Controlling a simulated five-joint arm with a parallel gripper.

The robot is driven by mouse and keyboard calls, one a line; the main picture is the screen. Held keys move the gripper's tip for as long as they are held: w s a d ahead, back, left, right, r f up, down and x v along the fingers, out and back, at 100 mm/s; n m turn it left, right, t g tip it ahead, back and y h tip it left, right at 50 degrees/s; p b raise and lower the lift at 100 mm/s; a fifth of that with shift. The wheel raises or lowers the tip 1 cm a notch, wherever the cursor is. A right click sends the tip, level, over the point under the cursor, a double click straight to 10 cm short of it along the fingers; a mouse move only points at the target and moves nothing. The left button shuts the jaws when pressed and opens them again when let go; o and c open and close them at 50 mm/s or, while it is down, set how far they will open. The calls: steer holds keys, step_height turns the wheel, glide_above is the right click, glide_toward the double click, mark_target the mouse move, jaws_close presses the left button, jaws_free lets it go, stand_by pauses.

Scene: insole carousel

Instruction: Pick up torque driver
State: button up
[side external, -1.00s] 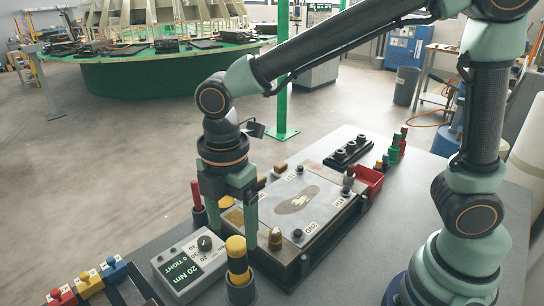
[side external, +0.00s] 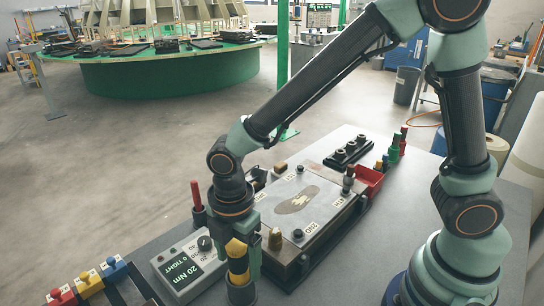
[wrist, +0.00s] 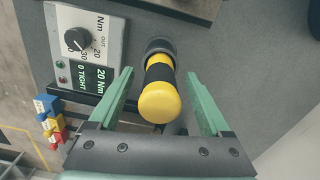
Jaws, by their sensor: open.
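The torque driver (side external: 237,258) has a yellow and black handle and stands upright in a dark round holder near the table's front edge. My gripper (side external: 241,268) is lowered over it in the side view, with its fingers beside the handle and partly covering it. In the wrist view the driver's yellow end (wrist: 160,102) lies between the two green fingers of my gripper (wrist: 160,88). Gaps show on both sides, so the fingers are open and do not grip the handle. The driver's lower part is hidden in its holder.
A torque display box (side external: 188,264) reading 20 Nm stands just left of the driver. A plate fixture (side external: 325,212) lies to the right and behind. A red-handled tool (side external: 197,195), a red bin (side external: 369,180) and coloured blocks (side external: 88,282) are also on the table.

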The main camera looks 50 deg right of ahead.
jaws_close()
steer(key=shift+r, duration=0.15)
step_height(320, 180, up, 20)
stand_by(0.6)
